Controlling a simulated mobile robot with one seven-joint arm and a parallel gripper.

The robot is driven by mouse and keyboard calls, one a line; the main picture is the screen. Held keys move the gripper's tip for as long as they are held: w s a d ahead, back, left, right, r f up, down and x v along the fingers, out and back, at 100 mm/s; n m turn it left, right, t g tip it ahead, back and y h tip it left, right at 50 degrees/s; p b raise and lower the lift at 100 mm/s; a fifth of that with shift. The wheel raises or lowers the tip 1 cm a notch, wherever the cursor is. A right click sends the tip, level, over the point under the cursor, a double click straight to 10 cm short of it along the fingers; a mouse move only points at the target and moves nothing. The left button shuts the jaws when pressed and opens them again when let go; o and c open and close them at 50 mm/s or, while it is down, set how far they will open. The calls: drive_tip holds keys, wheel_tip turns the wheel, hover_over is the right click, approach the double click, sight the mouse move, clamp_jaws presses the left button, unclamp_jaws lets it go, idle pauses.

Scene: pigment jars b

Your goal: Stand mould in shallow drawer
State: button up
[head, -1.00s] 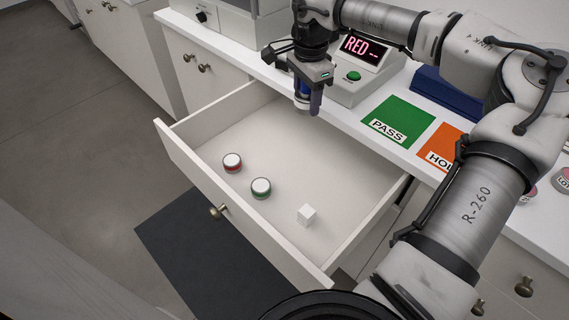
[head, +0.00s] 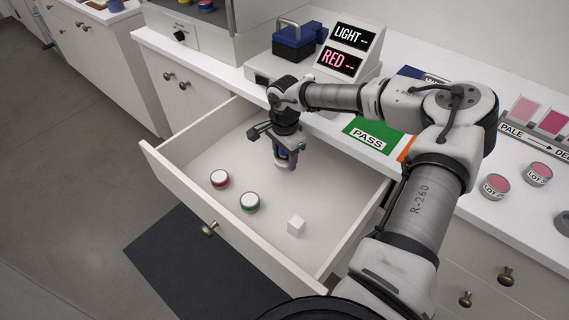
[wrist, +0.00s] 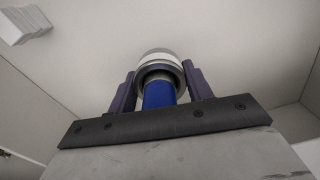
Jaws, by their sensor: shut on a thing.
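The held mould (wrist: 160,85) has a blue shaft and a wider grey and white round end. My gripper (head: 287,158) is shut on it, one finger on each side of the shaft. In the head view my gripper points down over the back part of the open shallow drawer (head: 190,203), with the mould's pale end low near the drawer floor. I cannot tell whether it touches the floor. In the wrist view the round end lies beyond the fingertips, against the pale drawer floor.
The floor around my gripper is clear. The counter behind carries a green PASS mat (head: 372,134) and a display (head: 338,62).

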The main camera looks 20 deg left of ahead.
sight(284, 174)
drive_tip(key=shift+f+p, duration=0.4)
drive_tip(key=shift+f, duration=2.1)
drive_tip(key=o, duration=1.1)
drive_tip(key=shift+r, duration=0.1)
drive_tip(key=shift+r, duration=0.1)
wheel_tip(284, 174, up, 12)
drive_tip(key=b, duration=0.3)
